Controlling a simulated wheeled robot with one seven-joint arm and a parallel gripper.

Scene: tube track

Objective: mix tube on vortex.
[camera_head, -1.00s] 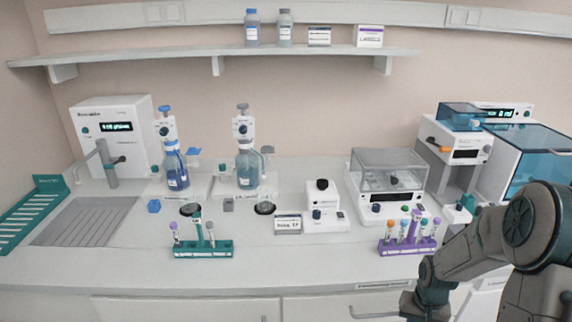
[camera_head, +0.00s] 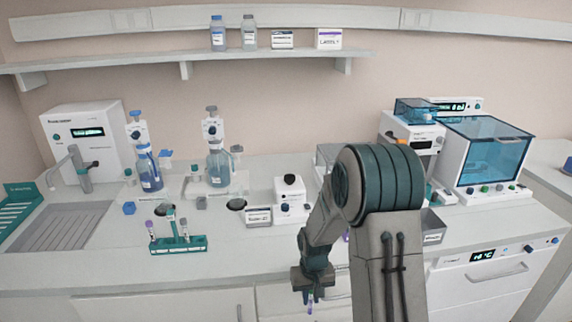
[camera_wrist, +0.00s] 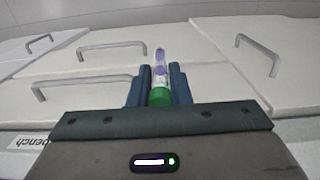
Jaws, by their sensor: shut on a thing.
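My gripper (camera_head: 311,292) is shut on a tube (camera_head: 310,302) in front of the bench, low in the head view. In the wrist view the tube (camera_wrist: 160,68) lies between the two blue fingers (camera_wrist: 159,85), with a green end nearest the palm and a purple far part. The vortex mixer seems to be the small white device with a dark knob (camera_head: 289,205) on the bench, behind and left of my gripper. The tube is apart from it. A purple rack is almost wholly hidden behind my arm.
A green rack (camera_head: 180,244) with several tubes stands at the left front of the bench. A label stand (camera_head: 258,216) is beside the small white device. Two bottle dispensers stand behind. Cabinet doors with handles (camera_wrist: 88,84) fill the wrist view.

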